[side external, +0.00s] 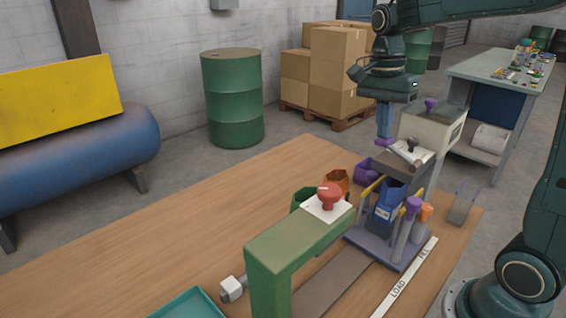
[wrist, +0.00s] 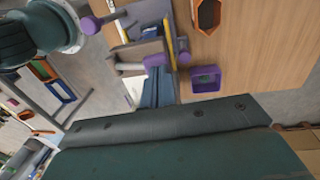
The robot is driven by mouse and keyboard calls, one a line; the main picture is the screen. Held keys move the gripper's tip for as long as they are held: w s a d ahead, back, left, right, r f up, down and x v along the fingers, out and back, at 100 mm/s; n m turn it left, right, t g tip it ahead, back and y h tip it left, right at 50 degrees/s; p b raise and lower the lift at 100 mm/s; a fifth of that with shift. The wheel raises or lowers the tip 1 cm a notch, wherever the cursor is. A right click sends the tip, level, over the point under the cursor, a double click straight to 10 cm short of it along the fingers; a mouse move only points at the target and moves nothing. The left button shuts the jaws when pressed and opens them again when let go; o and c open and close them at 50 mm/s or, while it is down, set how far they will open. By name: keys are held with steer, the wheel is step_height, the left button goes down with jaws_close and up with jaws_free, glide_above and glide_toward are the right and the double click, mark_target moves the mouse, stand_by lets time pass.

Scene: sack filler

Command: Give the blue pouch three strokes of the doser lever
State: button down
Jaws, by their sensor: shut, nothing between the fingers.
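The blue pouch (side external: 386,203) stands upright in the filler frame, between yellow rails, in the side view. A grey lever with a purple knob (side external: 413,206) rises just right of it; a purple knob on a grey rod also shows in the wrist view (wrist: 91,25). I cannot tell for sure that this is the doser lever.
A purple bin (wrist: 206,78) and an orange bin (wrist: 207,13) stand beside the filler. A green press with a red knob (side external: 329,194) stands nearer. An orange knob (side external: 427,210) and a pale hopper box (side external: 427,128) are close by. The table's left side is clear.

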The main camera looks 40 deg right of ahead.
steer(key=shift+w+f, duration=0.4)
steer(key=shift+f, duration=0.4)
steer(key=shift+w+f, duration=0.35)
steer(key=shift+f, duration=0.55)
step_height(320, 180, up, 8)
steer(key=shift+w, duration=0.45)
stand_by(0.8)
steer(key=s+a+f+n+t, duration=0.2)
steer(key=s+a+n+t, duration=0.1)
steer(key=s+n, duration=0.5)
steer(key=s+a+f+n+t, duration=0.3)
steer(key=s+a+n, duration=0.3)
steer(key=s+n, duration=0.3)
steer(key=shift+n+t, duration=0.4)
steer(key=shift+n, duration=0.1)
